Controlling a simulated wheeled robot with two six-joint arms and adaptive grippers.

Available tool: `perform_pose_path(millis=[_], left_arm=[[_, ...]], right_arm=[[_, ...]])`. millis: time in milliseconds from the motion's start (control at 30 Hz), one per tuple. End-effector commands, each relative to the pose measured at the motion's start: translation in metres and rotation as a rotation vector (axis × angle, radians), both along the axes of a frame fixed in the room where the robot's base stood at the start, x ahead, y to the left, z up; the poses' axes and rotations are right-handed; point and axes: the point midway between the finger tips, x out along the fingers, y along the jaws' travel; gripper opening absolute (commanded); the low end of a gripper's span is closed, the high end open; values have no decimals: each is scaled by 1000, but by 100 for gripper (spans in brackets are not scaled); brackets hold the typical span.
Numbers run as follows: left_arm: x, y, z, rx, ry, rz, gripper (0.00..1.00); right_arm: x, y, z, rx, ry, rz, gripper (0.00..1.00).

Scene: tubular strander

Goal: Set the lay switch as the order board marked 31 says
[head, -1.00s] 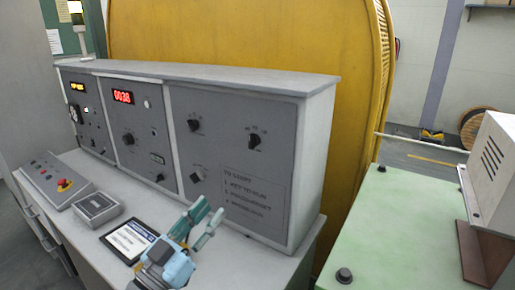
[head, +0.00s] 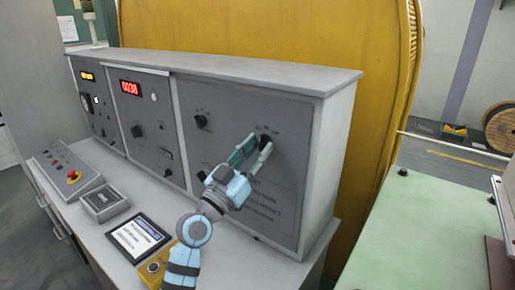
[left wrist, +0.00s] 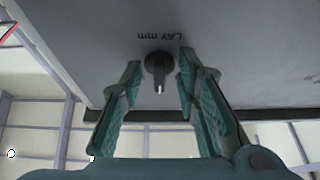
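The lay switch (head: 264,139) is a black rotary knob at the upper right of the grey cabinet's right panel (head: 300,200). In the left wrist view the knob (left wrist: 158,68) is beside an upside-down "LAY mm" label (left wrist: 171,36), and its pointer line faces the bottom of the picture. My left gripper (head: 259,145) is open at the knob, one teal finger on each side; in the wrist view gaps show between fingers and knob. The scale marks are partly hidden or too small to read. No board marked 31 is legible. My right gripper is not in view.
Other knobs (head: 200,121) and a red display (head: 130,87) are on the cabinet. A screen tablet (head: 138,238), a grey box (head: 104,203) and a button panel (head: 68,172) lie on the desk. A pale green table (head: 425,235) stands at right.

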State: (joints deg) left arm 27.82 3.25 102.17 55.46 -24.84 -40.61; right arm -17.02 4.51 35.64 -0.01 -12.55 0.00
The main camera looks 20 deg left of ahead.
Motion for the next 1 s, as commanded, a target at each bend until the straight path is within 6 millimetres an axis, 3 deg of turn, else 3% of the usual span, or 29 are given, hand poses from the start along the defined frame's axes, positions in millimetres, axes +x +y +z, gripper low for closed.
perform_pose_path(millis=[267, 467, 1000], left_arm=[[2, -1, 0, 1, 1, 1, 29], [2, 0, 0, 1, 1, 1, 0], [2, 0, 3, -19, 4, 3, 0]], right_arm=[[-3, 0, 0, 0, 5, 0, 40], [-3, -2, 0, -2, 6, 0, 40], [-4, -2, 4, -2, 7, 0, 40]])
